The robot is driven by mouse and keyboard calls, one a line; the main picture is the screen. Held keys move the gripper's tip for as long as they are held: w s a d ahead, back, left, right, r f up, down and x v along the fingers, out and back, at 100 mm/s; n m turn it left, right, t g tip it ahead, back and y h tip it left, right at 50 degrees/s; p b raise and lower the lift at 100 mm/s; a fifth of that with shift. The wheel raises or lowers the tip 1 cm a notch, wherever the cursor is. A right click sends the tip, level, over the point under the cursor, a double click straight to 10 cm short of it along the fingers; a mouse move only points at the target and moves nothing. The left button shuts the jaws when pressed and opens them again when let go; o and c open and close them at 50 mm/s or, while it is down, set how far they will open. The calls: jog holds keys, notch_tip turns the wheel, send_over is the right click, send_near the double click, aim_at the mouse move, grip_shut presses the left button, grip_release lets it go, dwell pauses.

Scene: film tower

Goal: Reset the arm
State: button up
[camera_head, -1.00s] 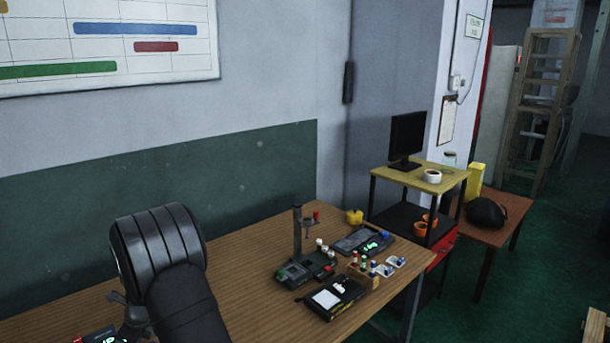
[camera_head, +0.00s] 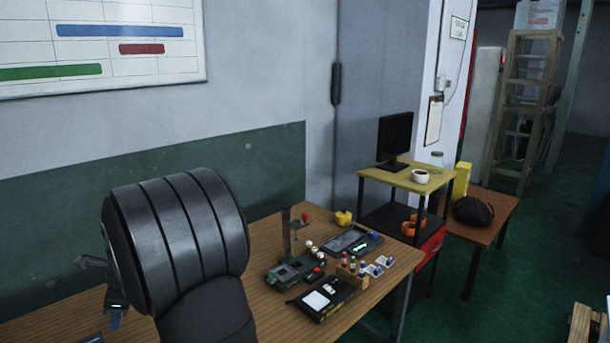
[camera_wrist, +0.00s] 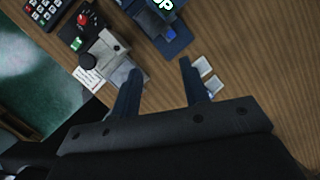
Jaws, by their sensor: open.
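My gripper (camera_wrist: 158,75) shows in the wrist view with its two dark fingers spread apart and nothing between them. It is above the wooden table (camera_wrist: 255,55). In the head view my arm's thick black link fills the lower left, over the near part of the table. Small parts of my arm's end show at its left edge, but the fingers cannot be made out there. A grey device (camera_wrist: 105,52) and a blue device with a green display (camera_wrist: 168,28) lie just beyond the fingers in the wrist view. Two small pale squares (camera_wrist: 205,68) lie beside the right finger.
On the table are a small stand (camera_head: 287,238), a dark tablet-like device (camera_head: 350,240), a black case (camera_head: 322,298), a wooden block with small bottles (camera_head: 352,270) and a yellow object (camera_head: 343,218). A shelf with a monitor (camera_head: 395,138) and mug (camera_head: 419,176) stands behind, right.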

jog(key=s+d+r+n, duration=0.1)
jog(key=s+r+n, duration=0.3)
jog(key=r+n, duration=0.1)
jog(key=shift+d+r+t, duration=0.3)
jog(key=shift+r+t, duration=0.1)
jog(key=shift+r, duration=0.15)
jog(key=shift+s, duration=0.1)
grip_shut()
jog(key=w+a+f+n, duration=0.2)
jog(key=a+f+n, duration=0.1)
jog(key=f+n, duration=0.6)
jog(key=w+a+f+n+g, duration=0.1)
jog(key=w+a+f+n, duration=0.2)
jog(key=f+n, duration=0.6)
jog(key=w+a+f+n+g, duration=0.1)
jog(key=a+f+n, duration=0.3)
jog(key=f+n, duration=0.4)
jog(key=shift+w+f+n+h, duration=0.15)
jog(key=shift+w+n, duration=0.1)
jog(key=shift+n, duration=0.55)
jog(key=shift+w+f+n+h, duration=0.1)
jog(key=shift+w+n, duration=0.1)
jog(key=shift+n, duration=0.6)
jog(key=shift+w+f+n+h, duration=0.15)
jog(key=shift+w+n, duration=0.1)
jog(key=shift+n, duration=0.55)
